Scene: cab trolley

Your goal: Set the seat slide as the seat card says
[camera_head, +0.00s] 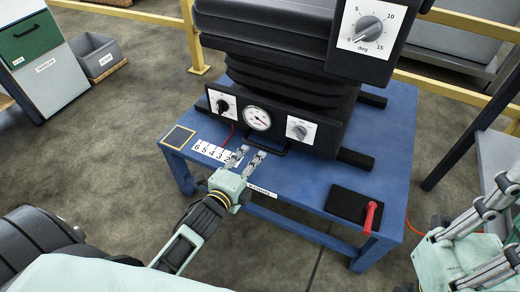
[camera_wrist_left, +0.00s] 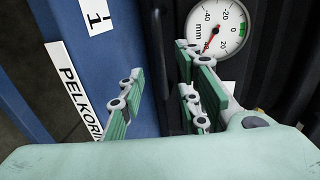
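The black seat unit (camera_head: 290,90) stands on a blue table (camera_head: 385,160). Its front panel has a round gauge (camera_head: 257,118) with a red needle, also in the left wrist view (camera_wrist_left: 217,30), and two knobs. A dark bar handle (camera_head: 268,149) sits low under the panel. A white number strip (camera_head: 218,153) lies on the table with a thin red line above it. My left gripper (camera_head: 246,160) is open at the handle, partly hiding the strip; its fingers (camera_wrist_left: 160,100) are apart in the left wrist view. My right gripper (camera_head: 492,232) is open and empty at the right. I cannot identify a seat card.
A red lever (camera_head: 370,217) on a black base stands at the table's front right. A large dial (camera_head: 368,28) reads degrees. Yellow rails (camera_head: 455,92) run behind. A grey bin (camera_head: 98,57) stands far left.

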